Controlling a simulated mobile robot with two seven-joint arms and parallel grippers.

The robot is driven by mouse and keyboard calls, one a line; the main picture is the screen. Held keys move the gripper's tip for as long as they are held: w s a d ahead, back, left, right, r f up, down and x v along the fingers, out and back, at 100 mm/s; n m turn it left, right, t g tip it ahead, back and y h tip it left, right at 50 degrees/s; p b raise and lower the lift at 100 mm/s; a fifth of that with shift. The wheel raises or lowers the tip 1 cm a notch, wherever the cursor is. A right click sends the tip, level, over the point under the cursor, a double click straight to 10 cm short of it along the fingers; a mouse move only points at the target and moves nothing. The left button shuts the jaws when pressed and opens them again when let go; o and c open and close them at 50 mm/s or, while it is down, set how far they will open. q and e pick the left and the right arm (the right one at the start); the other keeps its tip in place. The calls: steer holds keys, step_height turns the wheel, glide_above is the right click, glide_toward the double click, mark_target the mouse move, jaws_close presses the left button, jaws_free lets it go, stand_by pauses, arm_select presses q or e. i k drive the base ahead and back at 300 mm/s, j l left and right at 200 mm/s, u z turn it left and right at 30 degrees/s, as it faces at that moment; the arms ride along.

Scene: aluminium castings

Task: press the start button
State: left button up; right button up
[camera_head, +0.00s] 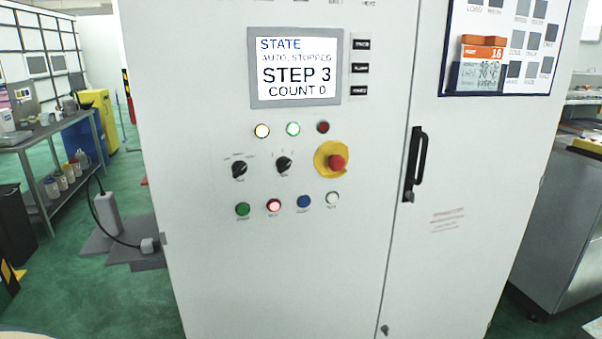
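A tall light grey control cabinet (290,265) fills the middle of the head view. Its lower button row holds a green button (242,209), a lit red button (274,205), a blue button (304,202) and a white button (332,198). The small labels under them are too blurred to read surely. The screen (295,68) reads "STATE AUTO, STOPPED, STEP 3, COUNT 0". Neither of my grippers is in view.
A red emergency stop (337,162) on a yellow plate sits above the button row, beside two black selector knobs (284,164). A black door handle (415,165) sticks out on the right. A shelf table (55,140) stands left; green floor shows between.

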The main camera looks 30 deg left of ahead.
mark_target(243, 209)
steer(key=u, duration=1.3)
